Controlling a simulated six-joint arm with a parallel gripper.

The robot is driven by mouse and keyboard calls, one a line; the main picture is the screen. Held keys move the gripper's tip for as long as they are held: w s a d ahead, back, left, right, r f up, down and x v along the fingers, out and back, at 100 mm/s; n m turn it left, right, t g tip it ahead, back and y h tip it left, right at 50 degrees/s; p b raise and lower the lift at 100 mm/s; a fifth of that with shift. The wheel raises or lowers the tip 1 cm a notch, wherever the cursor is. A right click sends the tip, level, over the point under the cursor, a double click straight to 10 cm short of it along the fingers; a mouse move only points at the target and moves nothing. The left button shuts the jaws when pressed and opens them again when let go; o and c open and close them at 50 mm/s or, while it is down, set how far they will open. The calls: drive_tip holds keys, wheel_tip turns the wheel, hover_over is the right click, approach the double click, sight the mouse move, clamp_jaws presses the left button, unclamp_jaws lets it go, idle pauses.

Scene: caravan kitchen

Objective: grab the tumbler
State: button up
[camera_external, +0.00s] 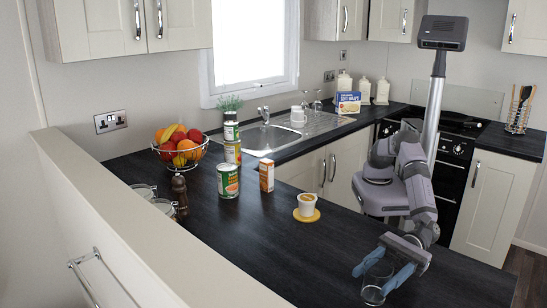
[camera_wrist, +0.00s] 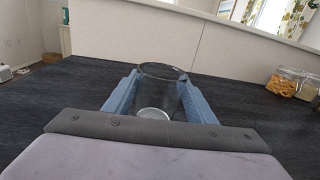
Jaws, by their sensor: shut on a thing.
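The tumbler (camera_external: 374,288) is a clear glass near the front right of the dark counter in the external view. My gripper (camera_external: 384,274) has its blue fingers on either side of it, shut on the glass. In the wrist view the tumbler (camera_wrist: 160,88) stands upright between the fingers of my gripper (camera_wrist: 156,97), its rim above the fingertips and its pale round base visible. Whether its base touches the counter I cannot tell.
Glass jars (camera_wrist: 283,83) stand right in the wrist view. The counter (camera_external: 270,245) between is clear.

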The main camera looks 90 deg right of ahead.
drive_tip(key=shift+r, duration=0.1)
wheel_tip(320, 180, up, 18)
idle(0.7)
